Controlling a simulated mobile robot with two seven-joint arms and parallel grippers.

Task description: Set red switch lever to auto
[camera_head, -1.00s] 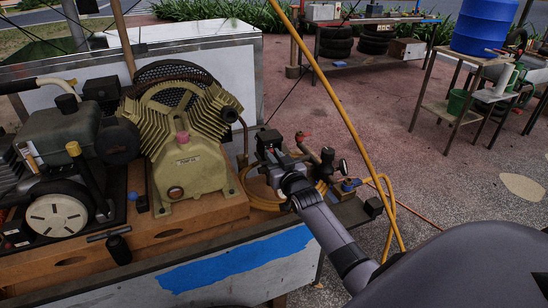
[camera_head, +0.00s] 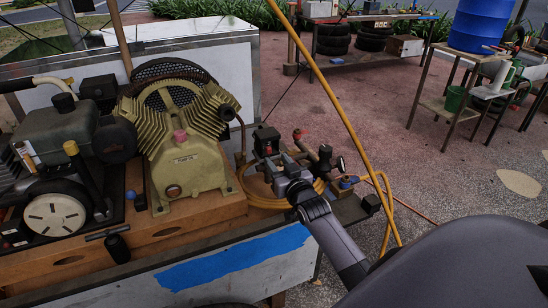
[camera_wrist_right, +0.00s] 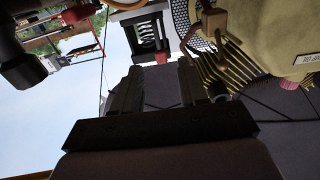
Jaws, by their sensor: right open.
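A small red piece, seemingly the switch lever (camera_wrist_right: 164,57), shows in the right wrist view at the lower edge of a dark switch box with a pale slotted face (camera_wrist_right: 149,36). It lies just beyond and between my fingertips, apart from them. My left gripper is not in view.
The tan compressor pump (camera_head: 185,160) stands left of my right gripper, with the engine (camera_head: 55,150) farther left. A red knob (camera_head: 297,134), a gauge (camera_head: 340,164) and a yellow hose (camera_head: 335,95) crowd the right side.

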